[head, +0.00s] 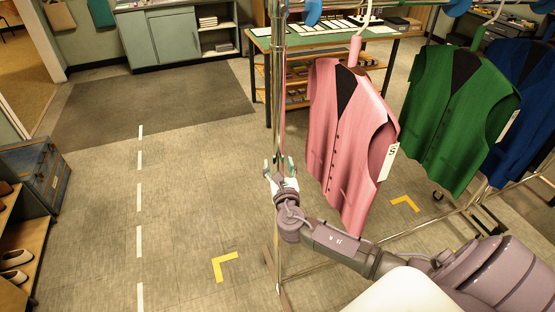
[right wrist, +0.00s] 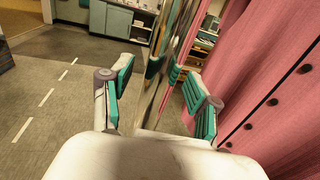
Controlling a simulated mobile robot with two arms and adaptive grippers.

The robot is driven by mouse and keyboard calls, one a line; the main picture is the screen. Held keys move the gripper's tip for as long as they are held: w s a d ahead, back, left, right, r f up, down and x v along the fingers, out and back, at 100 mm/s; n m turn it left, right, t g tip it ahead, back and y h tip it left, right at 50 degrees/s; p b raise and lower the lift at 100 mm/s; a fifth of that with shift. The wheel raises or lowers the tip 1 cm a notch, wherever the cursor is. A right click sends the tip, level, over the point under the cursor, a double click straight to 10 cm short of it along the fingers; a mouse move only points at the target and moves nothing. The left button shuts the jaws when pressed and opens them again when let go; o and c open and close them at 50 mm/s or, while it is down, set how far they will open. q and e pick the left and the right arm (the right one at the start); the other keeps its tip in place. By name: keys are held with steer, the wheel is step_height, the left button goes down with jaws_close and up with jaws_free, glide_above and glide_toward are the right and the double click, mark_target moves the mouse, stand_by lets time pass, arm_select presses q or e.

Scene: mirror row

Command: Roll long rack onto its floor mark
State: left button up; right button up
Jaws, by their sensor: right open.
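The long rack is a chrome rail; its near upright post (head: 277,95) stands on the floor and also shows in the right wrist view (right wrist: 165,75). A pink vest (head: 350,140), a green vest (head: 455,115) and a blue vest (head: 525,100) hang along it. Yellow corner marks lie on the floor, one left of the rack foot (head: 225,266) and one beyond the lower bar (head: 405,203). My right gripper (head: 279,165) is open at the post, its teal-padded fingers (right wrist: 157,92) apart on either side of it in the wrist view. Contact cannot be told. My left gripper is out of view.
A green-topped table (head: 330,36) with shelves stands behind the rack. A grey-green cabinet (head: 175,38) is at the back. A shoe shelf (head: 25,245) and a dark chest (head: 40,172) edge the left. Floor with a white dashed line (head: 140,195) is clear left of the rack.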

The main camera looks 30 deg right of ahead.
steer(key=shift+x, duration=0.9)
steer(key=shift+c, duration=0.2)
jaws_close()
